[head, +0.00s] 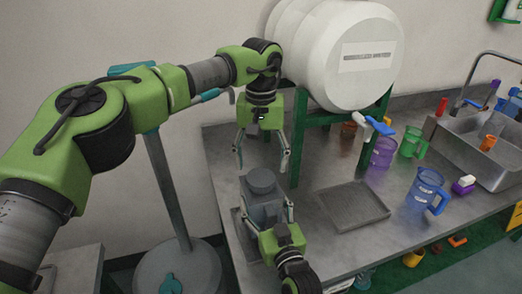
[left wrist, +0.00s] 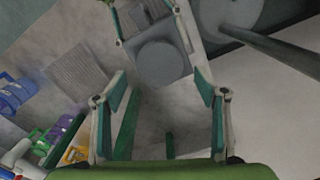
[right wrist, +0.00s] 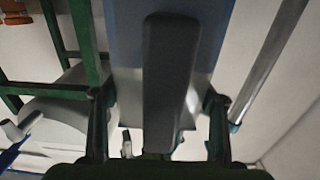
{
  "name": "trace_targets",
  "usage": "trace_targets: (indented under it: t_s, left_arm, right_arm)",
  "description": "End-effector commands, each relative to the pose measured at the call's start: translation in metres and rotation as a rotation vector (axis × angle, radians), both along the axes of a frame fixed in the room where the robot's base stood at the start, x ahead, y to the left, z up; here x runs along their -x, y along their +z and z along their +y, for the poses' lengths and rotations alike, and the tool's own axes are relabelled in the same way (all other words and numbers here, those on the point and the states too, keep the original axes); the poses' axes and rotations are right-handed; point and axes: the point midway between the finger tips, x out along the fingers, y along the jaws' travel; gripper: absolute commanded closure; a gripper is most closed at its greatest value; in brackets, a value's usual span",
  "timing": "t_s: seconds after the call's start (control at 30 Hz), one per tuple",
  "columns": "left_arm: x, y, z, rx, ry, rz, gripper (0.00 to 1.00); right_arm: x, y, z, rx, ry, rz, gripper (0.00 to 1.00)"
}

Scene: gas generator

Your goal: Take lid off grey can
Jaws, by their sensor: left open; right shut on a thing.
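The grey can (head: 265,213) stands upright on the metal counter at its near left end. Its round grey lid (head: 262,181) sits on top; the lid also shows in the left wrist view (left wrist: 160,62). My right gripper (head: 268,218) is shut on the can from the near side. In the right wrist view its fingers (right wrist: 158,125) are on both sides of the can's dark handle (right wrist: 168,85). My left gripper (head: 262,160) is open and empty above and behind the lid, pointing down. In the left wrist view its fingers (left wrist: 166,90) are spread, with the lid beyond them.
A large white tank (head: 335,90) on a green stand (head: 299,140) rises close behind and right of the left gripper. A grey tray (head: 353,205) lies right of the can. A blue jug (head: 425,188), a purple jug (head: 383,153) and a sink (head: 470,145) are farther right.

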Motion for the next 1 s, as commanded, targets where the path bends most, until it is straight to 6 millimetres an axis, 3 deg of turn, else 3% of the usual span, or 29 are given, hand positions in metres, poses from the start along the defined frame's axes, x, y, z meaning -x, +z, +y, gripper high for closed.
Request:
trace_targets:
  t_s: [0.1, 0.3, 0.63, 0.67, 0.8, 0.83, 1.0]
  left_arm:
    - [0.001, -0.019, 0.0, -0.001, 0.001, 0.002, 0.35]
    - [0.0, -0.039, 0.0, 0.0, 0.003, 0.0, 0.35]
    - [0.0, -0.044, 0.0, 0.0, 0.003, 0.0, 0.35]
    - [0.0, -0.044, 0.0, 0.0, 0.003, 0.0, 0.37]
    - [0.0, -0.043, 0.0, 0.0, 0.003, 0.0, 0.73]
    - [0.0, -0.043, 0.0, 0.0, 0.003, 0.0, 0.78]
    - [0.0, -0.043, 0.0, 0.0, 0.009, 0.0, 0.78]
  right_arm:
    - [0.0, -0.001, 0.0, 0.0, 0.0, 0.002, 0.94]
    - [0.0, -0.001, 0.0, 0.0, 0.0, 0.002, 0.94]
    - [0.0, -0.001, 0.0, 0.0, 0.0, 0.002, 0.94]
    - [0.0, -0.001, 0.0, 0.0, 0.0, 0.002, 0.94]
    - [0.0, -0.001, 0.0, 0.0, 0.0, 0.002, 0.94]
    - [0.0, -0.001, 0.0, 0.0, 0.0, 0.002, 0.94]
    - [0.0, -0.001, 0.0, 0.0, 0.0, 0.002, 0.94]
